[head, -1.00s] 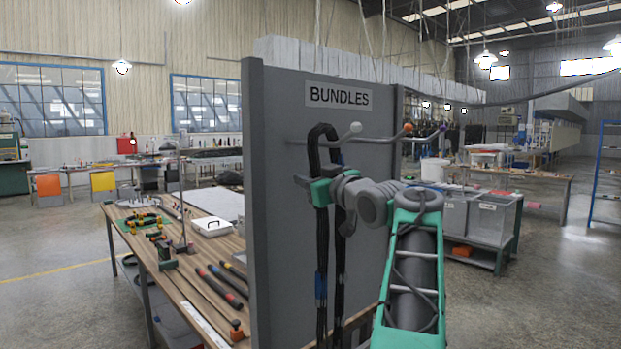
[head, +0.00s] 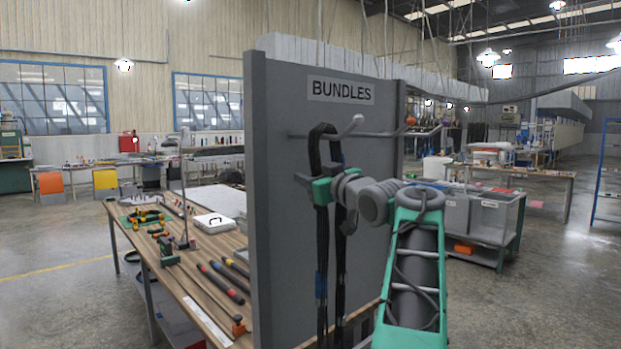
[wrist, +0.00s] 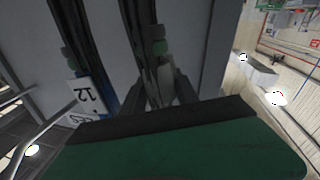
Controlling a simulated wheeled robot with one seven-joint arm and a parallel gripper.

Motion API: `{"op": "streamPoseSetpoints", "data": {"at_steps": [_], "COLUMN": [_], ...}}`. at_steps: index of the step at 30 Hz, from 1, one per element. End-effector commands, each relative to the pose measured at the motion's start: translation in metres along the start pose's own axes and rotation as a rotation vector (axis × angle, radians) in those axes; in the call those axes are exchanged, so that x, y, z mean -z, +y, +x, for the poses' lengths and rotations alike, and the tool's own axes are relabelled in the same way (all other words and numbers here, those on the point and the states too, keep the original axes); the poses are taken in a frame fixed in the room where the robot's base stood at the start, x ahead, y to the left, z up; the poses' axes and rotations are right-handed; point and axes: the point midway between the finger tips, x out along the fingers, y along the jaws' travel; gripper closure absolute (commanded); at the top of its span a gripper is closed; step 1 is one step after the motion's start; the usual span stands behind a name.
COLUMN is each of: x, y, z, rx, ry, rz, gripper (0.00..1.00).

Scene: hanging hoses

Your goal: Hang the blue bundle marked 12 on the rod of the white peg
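The bundle (head: 321,250) hangs from my gripper (head: 322,189) as dark strands with a blue band, its loop upright above the fingers. The wrist view shows a white tag reading 12 (wrist: 87,95) beside the dark strands. My gripper is shut on the bundle below its loop. The white peg (head: 355,121) has a pale round tip just right of the loop. The loop's top overlaps the rod in the head view. I cannot tell whether it is around the rod or in front of it.
A grey panel (head: 280,200) carries the BUNDLES sign (head: 341,91). An orange-tipped peg (head: 410,120) and another peg (head: 438,128) stand to the right. A wooden table (head: 190,270) with tools is at the left. Grey bins (head: 490,218) are at the right.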

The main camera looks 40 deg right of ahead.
Motion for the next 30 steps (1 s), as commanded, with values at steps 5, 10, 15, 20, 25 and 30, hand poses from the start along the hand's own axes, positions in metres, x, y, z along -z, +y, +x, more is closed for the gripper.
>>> {"op": "streamPoseSetpoints", "data": {"at_steps": [5, 10, 15, 20, 25, 30], "x": [-0.001, -0.002, -0.006, -0.006, -0.005, -0.002], "y": [0.000, 0.000, 0.001, 0.001, 0.001, 0.000], "z": [0.000, 0.000, -0.001, -0.025, -0.060, -0.077], "rx": [-0.001, 0.000, 0.000, -0.004, -0.005, -0.001], "ry": [-0.001, -0.003, -0.008, -0.005, -0.004, -0.003], "rz": [0.001, 0.003, 0.006, 0.003, 0.002, 0.003], "gripper": [0.49, 0.45, 0.45, 0.45, 0.45, 0.45]}}
